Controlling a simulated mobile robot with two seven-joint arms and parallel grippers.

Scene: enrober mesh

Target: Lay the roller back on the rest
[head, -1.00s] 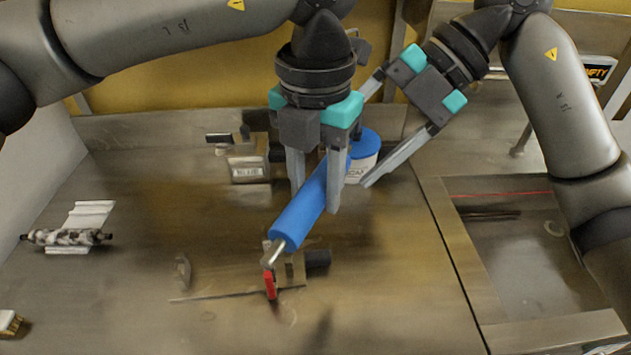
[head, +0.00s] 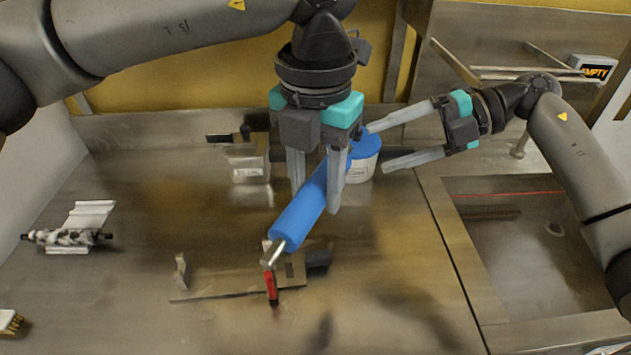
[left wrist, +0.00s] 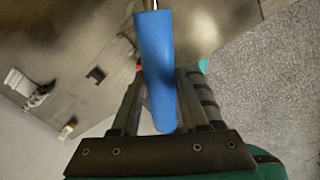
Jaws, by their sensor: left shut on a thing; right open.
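The blue roller (head: 303,212) is held slantwise above the table, with its bare metal shaft end low at the front. My left gripper (head: 316,190) is shut on the roller around its middle; the left wrist view shows the roller (left wrist: 157,65) between the fingers. My right gripper (head: 380,147) is open and empty beside the roller's far end and overlaps a white tub in the picture. The rest (head: 228,288) appears to be the low metal bracket on the table, with a small left upright (head: 181,270) and a red part (head: 271,286) below the shaft end.
A white tub with a blue lid (head: 363,170) stands behind the roller. A labelled container (head: 247,168) stands back left. A black-and-white spiral piece (head: 68,237) lies on a white support at left, near a brush (head: 10,321). A sunken bay (head: 540,250) lies right. The front table is clear.

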